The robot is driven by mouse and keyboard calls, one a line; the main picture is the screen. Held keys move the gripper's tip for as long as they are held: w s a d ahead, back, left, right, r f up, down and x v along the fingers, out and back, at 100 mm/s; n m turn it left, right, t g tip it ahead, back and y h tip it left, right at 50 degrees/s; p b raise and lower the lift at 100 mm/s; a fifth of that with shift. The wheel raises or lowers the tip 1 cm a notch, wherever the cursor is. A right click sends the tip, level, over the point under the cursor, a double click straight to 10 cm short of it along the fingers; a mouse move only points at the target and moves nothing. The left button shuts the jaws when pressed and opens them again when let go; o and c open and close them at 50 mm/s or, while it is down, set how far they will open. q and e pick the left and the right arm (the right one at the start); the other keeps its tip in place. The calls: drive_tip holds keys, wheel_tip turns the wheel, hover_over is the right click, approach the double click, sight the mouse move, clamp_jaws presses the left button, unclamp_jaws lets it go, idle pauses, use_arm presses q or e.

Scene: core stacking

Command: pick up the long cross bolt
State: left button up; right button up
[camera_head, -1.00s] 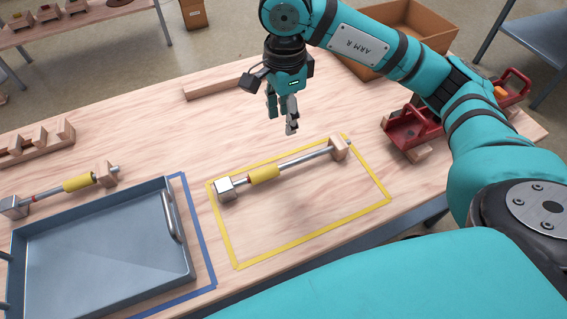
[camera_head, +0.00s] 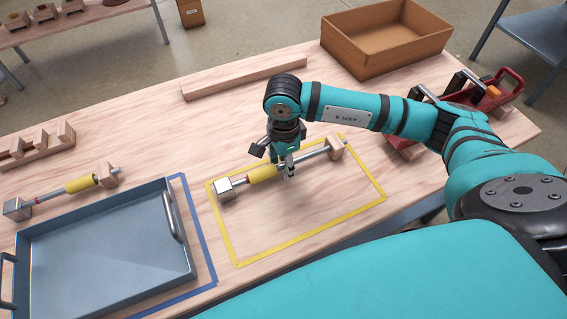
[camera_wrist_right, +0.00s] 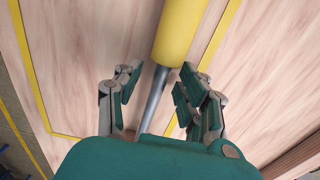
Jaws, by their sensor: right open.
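A long steel bolt with a yellow sleeve (camera_head: 262,174) lies across the yellow-taped area, with a silver cube (camera_head: 223,189) at its left end and a wooden block (camera_head: 336,147) near its right end. My right gripper (camera_head: 290,172) is at the bolt's shaft, just right of the sleeve, pointing down. In the right wrist view, the gripper (camera_wrist_right: 158,92) is open, its fingers on either side of the grey shaft (camera_wrist_right: 153,100) and apart from it. The yellow sleeve (camera_wrist_right: 181,30) lies beyond the fingertips. My left gripper is not in view.
A shorter-looking bolt with a yellow sleeve (camera_head: 81,184) lies at the left, behind a blue-grey tray (camera_head: 186,258). A wooden bar (camera_head: 245,78) and a brown open box (camera_head: 350,60) stand at the back. A red tool carrier (camera_head: 512,88) is at the right.

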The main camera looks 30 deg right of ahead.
drive_tip(key=shift+f, duration=0.6)
clamp_jaws()
drive_tip(key=shift+r, duration=0.1)
